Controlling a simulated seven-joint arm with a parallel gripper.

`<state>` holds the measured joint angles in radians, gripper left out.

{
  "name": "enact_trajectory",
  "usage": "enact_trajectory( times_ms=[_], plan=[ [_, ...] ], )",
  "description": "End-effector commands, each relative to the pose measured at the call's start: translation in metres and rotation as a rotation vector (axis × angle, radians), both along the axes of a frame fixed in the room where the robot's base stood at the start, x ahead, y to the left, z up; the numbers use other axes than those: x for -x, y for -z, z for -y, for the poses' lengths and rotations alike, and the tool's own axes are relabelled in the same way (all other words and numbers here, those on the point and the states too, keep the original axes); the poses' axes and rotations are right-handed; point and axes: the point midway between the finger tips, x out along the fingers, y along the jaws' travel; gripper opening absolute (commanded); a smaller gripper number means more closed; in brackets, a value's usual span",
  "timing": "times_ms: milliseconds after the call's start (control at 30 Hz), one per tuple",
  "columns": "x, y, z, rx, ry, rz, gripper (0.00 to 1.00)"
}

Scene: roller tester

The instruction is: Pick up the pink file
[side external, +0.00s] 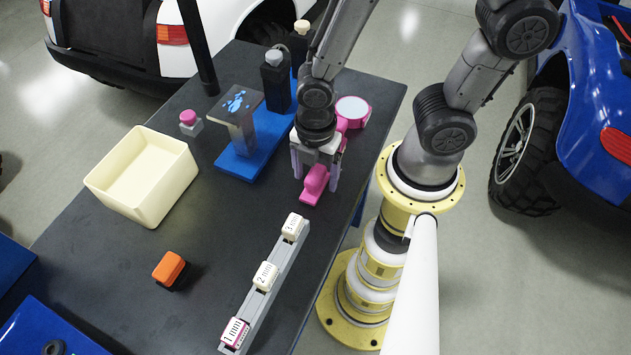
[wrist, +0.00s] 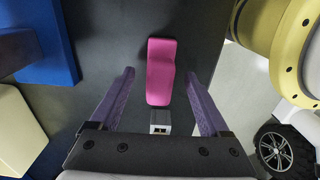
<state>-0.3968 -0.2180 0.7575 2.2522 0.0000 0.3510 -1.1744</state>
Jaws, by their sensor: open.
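The pink file (side external: 315,182) lies on the dark table, below my gripper (side external: 316,180) in the side view. In the wrist view the pink file (wrist: 161,70) is a long rounded pink body, with a grey metal plug-like end (wrist: 160,122) pointing toward the gripper's base. My gripper is open. Its two purple fingers stand on either side of the file, with a visible gap on both sides in the wrist view. I cannot tell exactly how high the fingertips are above the table.
A grey rail (side external: 265,285) with white labelled blocks lies in front. A blue stand (side external: 240,158), a cream bin (side external: 145,180), an orange-black block (side external: 170,268) and a pink-handled round item (side external: 352,108) stand around. Table between bin and rail is mostly clear.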

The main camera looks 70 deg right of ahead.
Motion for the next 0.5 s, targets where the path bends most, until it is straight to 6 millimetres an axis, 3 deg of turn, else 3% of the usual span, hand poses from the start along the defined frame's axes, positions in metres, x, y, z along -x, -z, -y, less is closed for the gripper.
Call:
enact_trajectory(
  times_ms=[200, 467, 500],
  plan=[
    [0.0, 0.024, 0.0, 0.0, 0.0, -0.001, 0.8],
    [0.0, 0.026, 0.0, -0.001, 0.0, 0.002, 0.8],
    [0.0, 0.026, 0.0, -0.001, 0.0, 0.001, 0.73]
  ],
)
